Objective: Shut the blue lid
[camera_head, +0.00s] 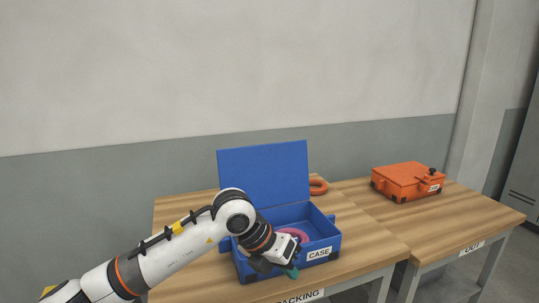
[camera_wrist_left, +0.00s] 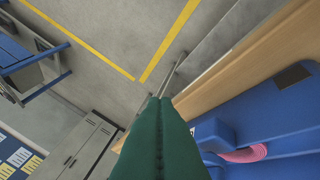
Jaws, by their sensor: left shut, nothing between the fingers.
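The blue lid (camera_head: 263,175) stands raised, roughly upright, at the back of the blue case (camera_head: 320,247) labelled CASE. The open case sits on the near wooden table and holds a pink ring (camera_head: 296,234). My left gripper (camera_head: 291,272) has green fingers and is at the case's front side, low and far from the lid. Its fingers are shut and empty. In the left wrist view the green fingers (camera_wrist_left: 160,105) are together, with the blue case (camera_wrist_left: 275,125) beside them and the pink ring (camera_wrist_left: 245,154) inside. My right gripper is not in view.
An orange ring (camera_head: 318,187) lies on the table (camera_head: 365,243) behind the case. A shut orange case (camera_head: 405,180) stands on the OUT table (camera_head: 468,210) at right. The wall rises behind. The wrist view also shows floor with yellow lines (camera_wrist_left: 165,45) and grey lockers (camera_wrist_left: 80,145).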

